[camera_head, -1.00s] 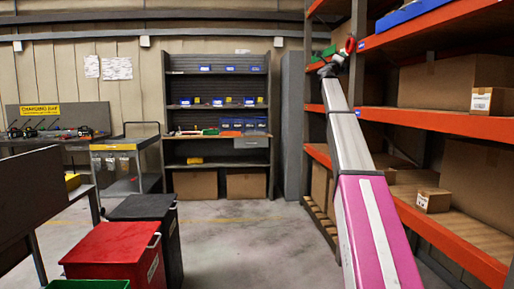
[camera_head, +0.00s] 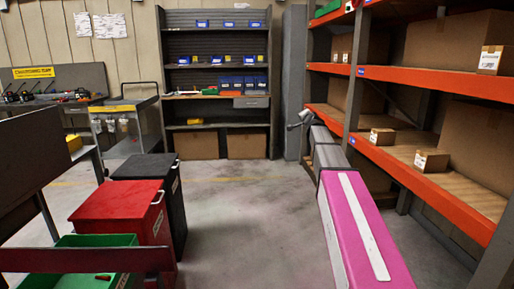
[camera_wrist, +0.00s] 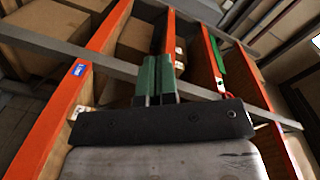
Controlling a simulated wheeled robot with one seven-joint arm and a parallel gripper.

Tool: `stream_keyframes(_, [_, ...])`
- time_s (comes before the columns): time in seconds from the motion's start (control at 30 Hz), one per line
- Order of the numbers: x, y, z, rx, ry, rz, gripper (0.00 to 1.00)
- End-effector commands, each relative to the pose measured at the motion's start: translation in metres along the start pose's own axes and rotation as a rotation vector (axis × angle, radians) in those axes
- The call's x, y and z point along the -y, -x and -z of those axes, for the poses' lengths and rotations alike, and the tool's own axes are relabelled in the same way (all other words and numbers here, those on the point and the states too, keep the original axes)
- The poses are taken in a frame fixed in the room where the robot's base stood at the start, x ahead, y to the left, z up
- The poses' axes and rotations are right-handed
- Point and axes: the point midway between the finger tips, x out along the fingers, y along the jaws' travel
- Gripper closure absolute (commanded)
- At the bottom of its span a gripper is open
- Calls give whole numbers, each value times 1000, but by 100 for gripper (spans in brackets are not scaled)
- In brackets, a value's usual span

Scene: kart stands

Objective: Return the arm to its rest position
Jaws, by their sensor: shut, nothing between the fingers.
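My arm shows in the camera_head view as a pink link (camera_head: 365,232) with a white stripe, rising from the lower right, with a grey link (camera_head: 330,155) beyond it. A small grey arm part shows past the link's far end, beside the shelf rack; the fingers cannot be made out there. In the camera_wrist view my gripper (camera_wrist: 156,62) has two green fingers side by side, closed together with nothing between them. The orange rack shows behind them.
The orange rack (camera_head: 430,85) with cardboard boxes (camera_head: 432,161) runs close along the arm's right. A red bin (camera_head: 118,212), a black bin (camera_head: 150,168) and a green bin (camera_head: 65,243) stand at left. The floor (camera_head: 240,220) between is clear. A dark shelf (camera_head: 216,20) stands behind.

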Motion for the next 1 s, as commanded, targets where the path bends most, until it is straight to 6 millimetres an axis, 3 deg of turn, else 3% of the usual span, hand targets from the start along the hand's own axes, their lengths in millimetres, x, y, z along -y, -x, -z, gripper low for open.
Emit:
stream_keyframes(0.03, [-19, 13, -22, 46, 33, -33, 100])
stream_keyframes(0.3, [-110, 69, -123, 310, 220, -204, 100])
stream_keyframes(0.57, [-193, 148, -206, 579, 388, -368, 100])
stream_keyframes(0.8, [-263, 240, -267, 845, 533, -520, 100])
stream_keyframes(1.0, [-311, 328, -304, 1076, 642, -647, 100])
